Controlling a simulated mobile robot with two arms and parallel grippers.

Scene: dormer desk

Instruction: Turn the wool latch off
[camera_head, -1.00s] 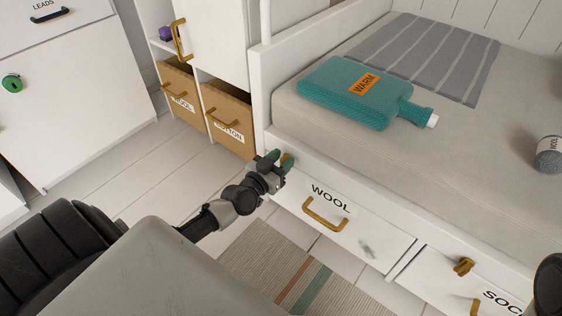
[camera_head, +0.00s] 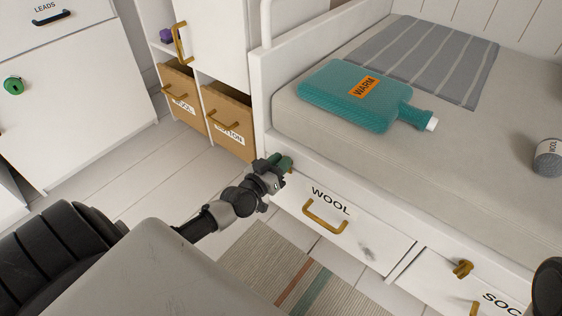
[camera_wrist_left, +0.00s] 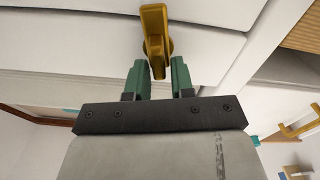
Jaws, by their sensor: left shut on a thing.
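The wool latch (camera_wrist_left: 154,30) is a brass turn piece at the upper left of the white drawer labelled WOOL (camera_head: 377,236). In the left wrist view its long arm runs up and down the picture, and its lower end lies between my green fingers. My left gripper (camera_head: 285,163) is shut on the latch, and its fingers largely hide it in the head view. The left gripper also shows in the left wrist view (camera_wrist_left: 157,72). My right gripper is not in view.
The drawer has a brass handle (camera_head: 325,216). Another brass latch (camera_head: 462,268) is on the drawer to the right. A teal bottle marked WARM (camera_head: 345,97) and a grey can (camera_head: 549,157) are on the bed above. A striped rug (camera_head: 270,262) lies on the floor below.

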